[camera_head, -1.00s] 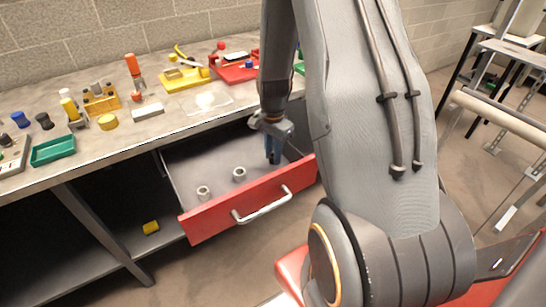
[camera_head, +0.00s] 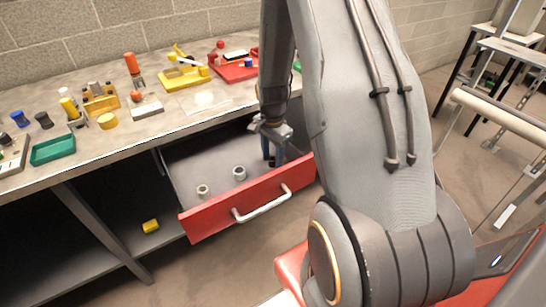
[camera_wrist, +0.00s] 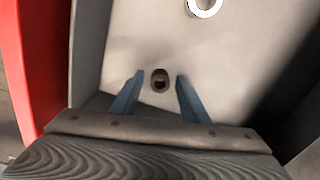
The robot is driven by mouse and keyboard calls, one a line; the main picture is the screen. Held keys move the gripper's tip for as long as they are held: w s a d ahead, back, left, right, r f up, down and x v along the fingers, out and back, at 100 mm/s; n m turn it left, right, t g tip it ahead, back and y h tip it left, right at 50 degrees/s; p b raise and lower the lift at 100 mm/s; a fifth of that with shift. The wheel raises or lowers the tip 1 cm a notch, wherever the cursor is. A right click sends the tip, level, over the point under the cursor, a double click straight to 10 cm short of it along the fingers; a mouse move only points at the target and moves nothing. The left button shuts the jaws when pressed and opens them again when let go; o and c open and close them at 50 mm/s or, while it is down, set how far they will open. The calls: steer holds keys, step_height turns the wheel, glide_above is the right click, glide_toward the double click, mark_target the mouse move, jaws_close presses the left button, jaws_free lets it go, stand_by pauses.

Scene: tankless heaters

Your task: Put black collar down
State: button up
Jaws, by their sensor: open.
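My gripper (camera_head: 272,160) is inside the open red drawer (camera_head: 250,200), near its right end. In the wrist view my gripper (camera_wrist: 159,82) has its two blue fingers apart. A small dark collar (camera_wrist: 160,88) stands on the drawer floor between the fingertips, with a visible gap to each finger. In the head view this collar cannot be made out behind the fingers and drawer front.
Two light grey collars stand in the drawer, one at the middle (camera_head: 239,173) and one at the left (camera_head: 203,191). The red drawer front rises close to my gripper. The bench (camera_head: 90,148) above holds a green tray (camera_head: 53,150) and several parts.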

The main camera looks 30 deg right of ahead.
mark_target(272, 158)
step_height(272, 158, up, 12)
steer(key=b, duration=0.2)
steer(key=s+a+r+n, duration=0.4)
steer(key=s+a+n, duration=1.1)
steer(key=shift+a+t, duration=0.2)
steer(key=shift+t, duration=0.1)
steer(key=shift+s+d+r, duration=0.1)
steer(key=shift+d, duration=0.05)
